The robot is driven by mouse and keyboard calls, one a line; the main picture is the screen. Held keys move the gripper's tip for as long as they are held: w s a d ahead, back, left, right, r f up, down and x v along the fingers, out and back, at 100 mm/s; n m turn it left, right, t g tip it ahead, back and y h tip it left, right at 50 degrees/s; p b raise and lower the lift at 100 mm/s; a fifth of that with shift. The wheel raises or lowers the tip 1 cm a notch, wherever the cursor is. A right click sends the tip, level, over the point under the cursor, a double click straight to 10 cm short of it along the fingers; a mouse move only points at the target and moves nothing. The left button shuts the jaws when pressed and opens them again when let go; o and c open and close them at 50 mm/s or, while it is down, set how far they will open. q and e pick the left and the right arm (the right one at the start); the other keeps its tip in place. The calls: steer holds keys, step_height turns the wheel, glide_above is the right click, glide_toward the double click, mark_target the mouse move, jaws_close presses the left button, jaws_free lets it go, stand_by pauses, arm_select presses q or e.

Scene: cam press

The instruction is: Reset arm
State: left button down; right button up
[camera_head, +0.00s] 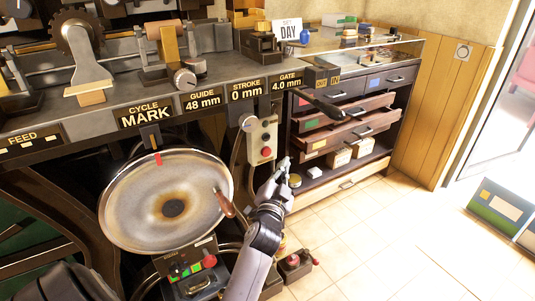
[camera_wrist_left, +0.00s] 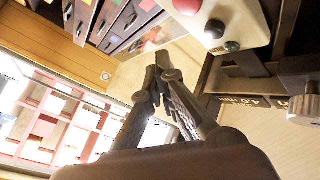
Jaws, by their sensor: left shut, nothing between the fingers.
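My left gripper (camera_head: 285,164) is shut and empty. It is in front of the press, to the right of the large round handwheel (camera_head: 120,205) and just below the control box. In the left wrist view its two fingers (camera_wrist_left: 162,60) meet at the tips. The pale control box (camera_head: 262,139) has a red button at its lower end; it also shows in the left wrist view (camera_wrist_left: 250,12), apart from the fingertips. A black lever (camera_head: 322,103) sticks out below the GATE sign, above and to the right of my gripper. My right gripper is not in view.
The wheel's wooden handle (camera_head: 224,203) is close to my left forearm. A cabinet with open drawers (camera_head: 345,135) stands at the right. A small box with a red knob (camera_head: 295,264) is on the floor. The tiled floor (camera_head: 400,235) at the right is free.

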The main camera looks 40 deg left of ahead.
arm_select(q)
steer(key=shift+d, duration=0.1)
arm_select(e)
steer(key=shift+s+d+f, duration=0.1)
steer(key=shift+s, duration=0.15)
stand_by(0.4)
